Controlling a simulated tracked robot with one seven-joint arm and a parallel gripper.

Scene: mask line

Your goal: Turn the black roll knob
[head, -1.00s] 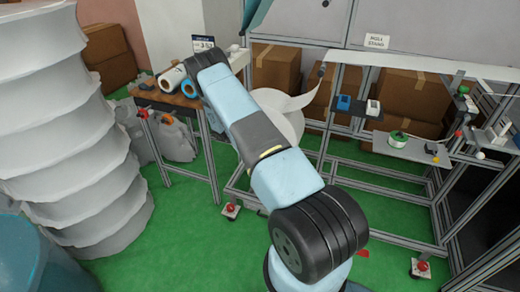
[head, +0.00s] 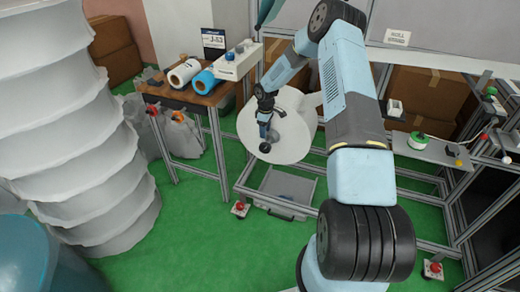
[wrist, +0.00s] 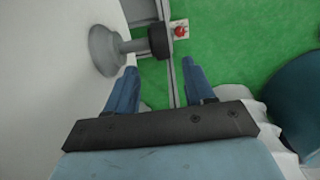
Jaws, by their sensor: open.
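A large white roll (head: 300,140) stands on edge in the metal frame, and its pale face fills the left of the wrist view (wrist: 40,90). The black roll knob (head: 265,147) sticks out from the roll; in the wrist view the knob (wrist: 160,40) is a dark cylinder on a grey stem and round grey base. My gripper (head: 264,130) is close above the knob in the head view. In the wrist view my gripper (wrist: 159,66) is open, its two blue fingers pointing at the knob from either side. The knob is just beyond the fingertips, and contact cannot be made out.
A wooden table (head: 210,100) left of the roll holds a white roll and a blue roll (head: 205,81). A white control box (head: 240,60) is above its right end. A grey tray (head: 285,190) lies below the roll. Open green floor (head: 200,240) is in front.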

